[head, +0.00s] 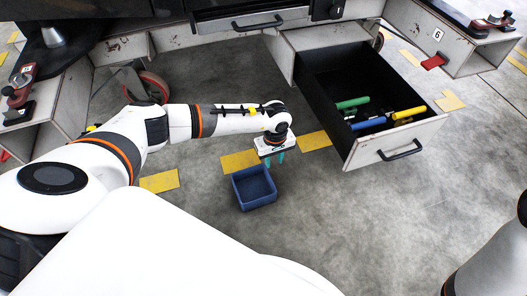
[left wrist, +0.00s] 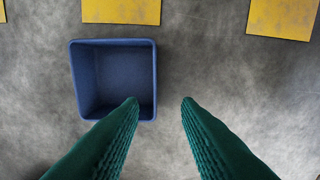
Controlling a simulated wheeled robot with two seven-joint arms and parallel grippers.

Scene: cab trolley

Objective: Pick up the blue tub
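The blue tub (head: 254,187) is an open, square, empty-looking box on the grey floor, upright. In the left wrist view the blue tub (left wrist: 113,79) lies ahead and to the left, with the left fingertip overlapping its near right corner in the picture. My left gripper (head: 274,158) is above and just behind the tub in the head view, fingers pointing down. Its green fingers (left wrist: 160,101) are apart with nothing between them but floor. I cannot tell the exact height of the fingertips above the tub. My right gripper is not in view.
An open black drawer (head: 337,95) at the right holds green, blue and yellow handled items. Its grey front has a black handle (head: 401,150). Yellow floor markings (head: 240,161) lie around the tub. The trolley body stands behind. Floor right of the tub is clear.

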